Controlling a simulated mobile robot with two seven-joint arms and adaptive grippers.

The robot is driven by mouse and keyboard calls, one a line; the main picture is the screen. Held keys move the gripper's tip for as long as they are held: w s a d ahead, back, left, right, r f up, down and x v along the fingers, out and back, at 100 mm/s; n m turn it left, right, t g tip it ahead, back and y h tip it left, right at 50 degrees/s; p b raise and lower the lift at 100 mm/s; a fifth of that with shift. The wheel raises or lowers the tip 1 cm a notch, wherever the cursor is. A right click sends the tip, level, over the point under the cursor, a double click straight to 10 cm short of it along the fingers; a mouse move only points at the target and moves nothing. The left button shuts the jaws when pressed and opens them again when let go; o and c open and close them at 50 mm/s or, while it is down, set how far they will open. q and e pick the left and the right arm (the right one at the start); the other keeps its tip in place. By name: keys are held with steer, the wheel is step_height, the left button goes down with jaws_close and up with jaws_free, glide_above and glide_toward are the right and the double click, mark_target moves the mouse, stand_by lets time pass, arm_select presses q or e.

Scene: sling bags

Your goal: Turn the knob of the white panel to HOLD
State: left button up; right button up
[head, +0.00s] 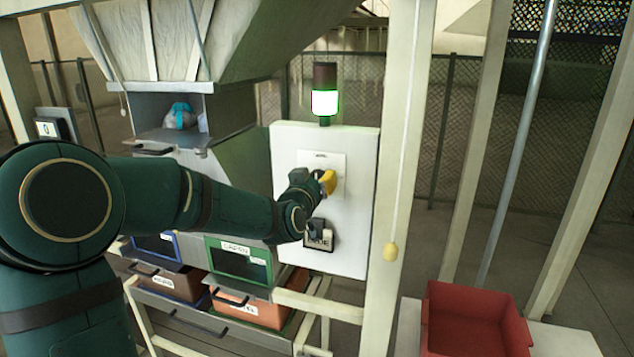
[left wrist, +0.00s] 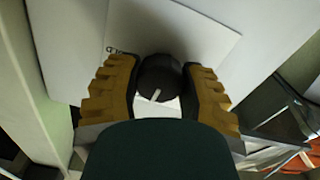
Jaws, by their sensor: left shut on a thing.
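The white panel (head: 352,235) stands upright at the middle of the head view, and a pale plate (head: 312,158) is fixed on its upper part. My left gripper (head: 326,183) is at this plate, its yellow fingertip showing against it. In the left wrist view the dark round knob (left wrist: 161,76) sits between the two yellow-padded fingers of my left gripper (left wrist: 160,88), which is shut on it. The knob's white pointer mark points down and slightly left in that picture. The gripper hides the knob in the head view. The HOLD marking cannot be read. My right gripper is out of view.
A green-lit signal lamp (head: 325,92) stands above the panel. A red bin (head: 470,315) is at lower right.

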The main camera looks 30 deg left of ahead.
arm_select(q)
steer(key=shift+f+m+b, duration=0.15)
steer(key=shift+m+b, duration=0.8)
steer(key=shift+m, duration=0.05)
steer(key=shift+m+b, duration=0.55)
steer(key=shift+m, duration=0.35)
steer(key=shift+m+b, duration=0.35)
steer(key=shift+m, duration=0.55)
steer(key=m, duration=0.2)
steer(key=shift+m, duration=0.4)
steer(key=m, duration=0.4)
steer(key=shift+m, duration=0.3)
steer(key=shift+m+p, duration=0.55)
steer(key=shift+m, duration=1.65)
